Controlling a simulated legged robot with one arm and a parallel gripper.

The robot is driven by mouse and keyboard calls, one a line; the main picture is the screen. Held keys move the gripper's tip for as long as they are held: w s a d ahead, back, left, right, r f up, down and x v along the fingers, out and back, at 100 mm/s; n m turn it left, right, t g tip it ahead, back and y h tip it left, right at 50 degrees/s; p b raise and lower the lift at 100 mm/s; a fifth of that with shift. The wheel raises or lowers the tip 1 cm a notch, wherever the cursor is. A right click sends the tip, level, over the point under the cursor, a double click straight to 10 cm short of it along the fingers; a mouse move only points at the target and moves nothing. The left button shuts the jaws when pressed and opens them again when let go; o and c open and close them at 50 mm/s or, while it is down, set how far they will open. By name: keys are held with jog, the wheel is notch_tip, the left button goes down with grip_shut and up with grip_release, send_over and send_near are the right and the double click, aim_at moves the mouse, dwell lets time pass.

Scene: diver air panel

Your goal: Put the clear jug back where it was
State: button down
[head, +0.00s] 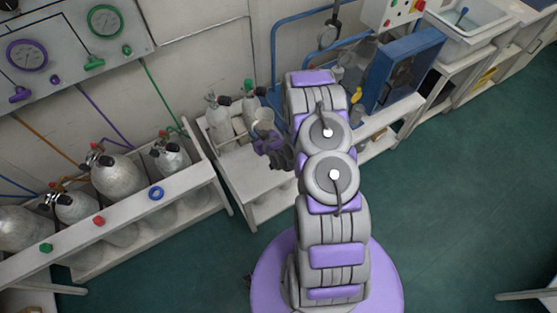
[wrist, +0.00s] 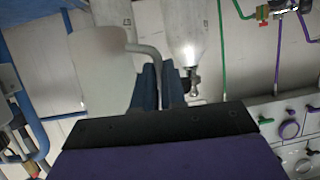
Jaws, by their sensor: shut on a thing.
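The clear jug (head: 263,119) is pale and translucent in the head view, just left of my arm. It is at my gripper (head: 267,138), above the low white bench (head: 265,178). In the wrist view the jug (wrist: 98,66) is large and cloudy at the left. Its curved handle runs between the two blue fingers of my gripper (wrist: 159,75), which are shut on it. I cannot tell whether the jug's base touches anything.
Two silver bottles (head: 219,122) (head: 250,106) stand behind the jug. A rack (head: 165,208) of several cylinders is on the left. A blue box (head: 400,68) is right of my arm, with a white sink (head: 468,22) beyond. Green floor (head: 450,200) is open at right.

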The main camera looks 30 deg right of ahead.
jog(key=s+d+f+m+h+p, duration=0.1)
jog(key=s+d+f, duration=0.1)
jog(key=s+f, duration=0.7)
jog(key=s+d+f+m+h+p, duration=0.1)
jog(key=s+d+f+h, duration=0.15)
jog(key=s+f, duration=0.55)
jog(key=shift+y, duration=0.35)
jog(key=w+f+b, duration=0.1)
jog(key=w+b, duration=0.1)
jog(key=w, duration=0.2)
jog(key=w+a+f+b, duration=0.1)
jog(key=w+b, duration=0.2)
jog(key=w, duration=0.2)
jog(key=w+a+f+b, duration=0.1)
jog(key=w+b, duration=0.1)
jog(key=w, duration=0.2)
jog(key=shift+w+f, duration=0.25)
jog(key=shift+r, duration=0.1)
jog(key=c, duration=1.2)
grip_release()
jog(key=shift+s, duration=0.1)
